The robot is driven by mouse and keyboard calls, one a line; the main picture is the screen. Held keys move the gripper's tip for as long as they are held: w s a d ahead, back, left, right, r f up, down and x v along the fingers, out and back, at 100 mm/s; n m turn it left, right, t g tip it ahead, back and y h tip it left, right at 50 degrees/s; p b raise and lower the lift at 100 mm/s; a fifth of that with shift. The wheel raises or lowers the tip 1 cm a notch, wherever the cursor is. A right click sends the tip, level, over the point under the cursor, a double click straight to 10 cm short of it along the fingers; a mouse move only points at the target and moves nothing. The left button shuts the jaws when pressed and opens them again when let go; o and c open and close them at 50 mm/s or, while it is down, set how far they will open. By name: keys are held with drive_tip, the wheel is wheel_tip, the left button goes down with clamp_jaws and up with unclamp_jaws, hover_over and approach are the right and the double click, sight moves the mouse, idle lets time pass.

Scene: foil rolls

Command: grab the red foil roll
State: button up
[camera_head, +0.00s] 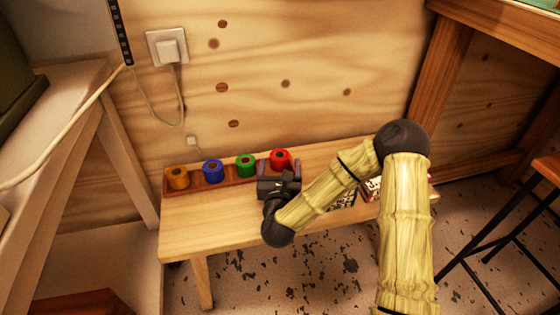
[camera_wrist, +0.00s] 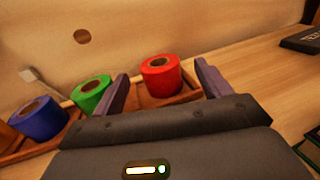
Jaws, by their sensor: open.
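The red foil roll (camera_head: 280,159) stands upright at the right end of a row of rolls in a wooden tray on the bench. In the wrist view the red roll (camera_wrist: 161,76) shows between my two finger tips, a little beyond them. My gripper (camera_head: 277,166) is open and empty, with its fingers pointing at the red roll. In the wrist view my gripper (camera_wrist: 160,78) has one finger left and one right of the roll. I cannot tell whether either finger touches it.
A green roll (camera_head: 246,165), a blue roll (camera_head: 213,171) and an orange roll (camera_head: 177,178) stand left in the same wooden tray (camera_head: 196,187). The green roll is close to my left finger. The bench (camera_head: 215,231) is clear in front. A dark book (camera_wrist: 302,39) lies at right. The plywood wall (camera_head: 300,50) is behind.

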sight(279, 162)
drive_tip(key=w+b, duration=0.2)
drive_tip(key=w, duration=0.2)
drive_tip(key=shift+a+f, duration=0.1)
drive_tip(key=shift+f, duration=0.05)
drive_tip(key=shift+w, duration=0.55)
drive_tip(key=shift+s+a, duration=0.1)
drive_tip(key=c, duration=1.1)
